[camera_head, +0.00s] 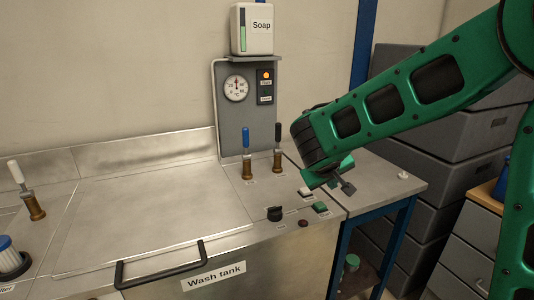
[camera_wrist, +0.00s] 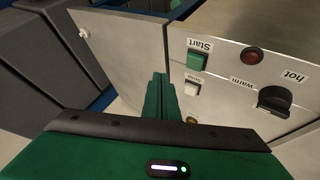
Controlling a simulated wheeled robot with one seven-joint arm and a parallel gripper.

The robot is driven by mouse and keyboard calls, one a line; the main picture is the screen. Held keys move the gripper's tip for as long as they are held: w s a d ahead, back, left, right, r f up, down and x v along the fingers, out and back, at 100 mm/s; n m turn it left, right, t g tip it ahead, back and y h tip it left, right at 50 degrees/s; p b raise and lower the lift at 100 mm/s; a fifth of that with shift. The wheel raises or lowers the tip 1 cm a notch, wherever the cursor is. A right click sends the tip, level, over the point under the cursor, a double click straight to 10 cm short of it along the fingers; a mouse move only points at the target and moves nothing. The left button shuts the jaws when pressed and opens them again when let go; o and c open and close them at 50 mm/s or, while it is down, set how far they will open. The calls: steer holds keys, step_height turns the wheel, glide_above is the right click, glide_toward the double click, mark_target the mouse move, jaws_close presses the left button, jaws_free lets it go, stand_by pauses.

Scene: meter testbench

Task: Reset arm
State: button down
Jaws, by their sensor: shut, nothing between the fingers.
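My green arm reaches in from the right in the head view. My gripper (camera_head: 346,187) hangs above the right end of the wash tank's top, near the buttons. In the wrist view my gripper's fingers (camera_wrist: 160,84) are together, with nothing between them. The green Start button (camera_wrist: 196,61) and the white button (camera_wrist: 193,89) show just right of the fingers there. The gripper looks apart from them.
The wash tank (camera_head: 150,205) has a front handle (camera_head: 160,264), a black knob (camera_head: 274,213), and blue (camera_head: 246,140) and black (camera_head: 277,132) levers. A gauge panel (camera_head: 236,115) with a soap box (camera_head: 252,30) stands behind. Grey crates (camera_head: 440,120) are stacked right.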

steer(key=s+d+m+g, duration=0.4)
steer(key=s+d+m, duration=0.1)
steer(key=s+d, duration=1.05)
steer(key=s+f+m+g+y, duration=0.2)
steer(key=s+y, duration=0.3)
steer(key=s, duration=1.6)
steer(key=shift+s+m+g, duration=0.2)
steer(key=shift+m+g, duration=0.5)
steer(key=shift+m, duration=0.2)
steer(key=shift+w+f, duration=0.3)
steer(key=shift+w, duration=0.35)
